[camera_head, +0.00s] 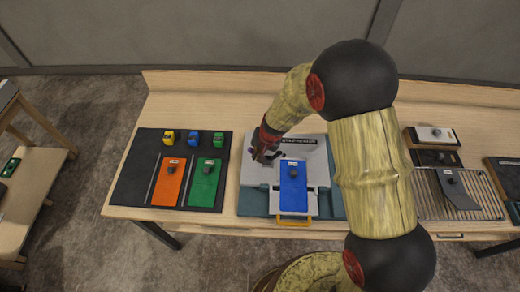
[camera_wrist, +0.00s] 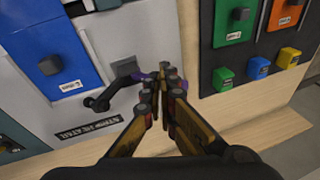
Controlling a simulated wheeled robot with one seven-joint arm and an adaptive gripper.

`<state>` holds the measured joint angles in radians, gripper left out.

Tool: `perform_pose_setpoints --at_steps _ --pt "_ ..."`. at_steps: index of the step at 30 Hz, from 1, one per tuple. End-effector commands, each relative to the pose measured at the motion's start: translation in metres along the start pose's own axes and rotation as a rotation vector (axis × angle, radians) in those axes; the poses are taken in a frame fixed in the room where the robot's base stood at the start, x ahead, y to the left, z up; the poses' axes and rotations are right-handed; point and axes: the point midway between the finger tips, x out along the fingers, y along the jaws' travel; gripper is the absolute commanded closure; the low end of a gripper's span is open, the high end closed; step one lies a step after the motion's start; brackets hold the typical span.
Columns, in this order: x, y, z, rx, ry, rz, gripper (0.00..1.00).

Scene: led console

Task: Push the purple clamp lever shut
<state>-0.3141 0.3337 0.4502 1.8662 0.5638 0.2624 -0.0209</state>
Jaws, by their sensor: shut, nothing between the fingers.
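The purple clamp lever (camera_wrist: 140,77) shows as a small purple piece beside a dark clamp body on the grey panel, partly hidden by my fingers. The blue plate (camera_head: 293,186) with a dark knob is on the same panel.
A black board (camera_head: 140,190) with orange and green plates and small coloured blocks lies left of the panel. A wire rack (camera_head: 480,195) and stacked blocks are to the right. A strip of bare wood separates the panel and the black board.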

Motion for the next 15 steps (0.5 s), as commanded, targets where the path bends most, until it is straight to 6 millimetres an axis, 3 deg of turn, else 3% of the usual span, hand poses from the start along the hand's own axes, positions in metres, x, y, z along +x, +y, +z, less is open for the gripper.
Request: perform_pose_setpoints --at_steps 15 --pt "0.015 -0.019 0.006 0.000 -0.001 -0.002 1.00"
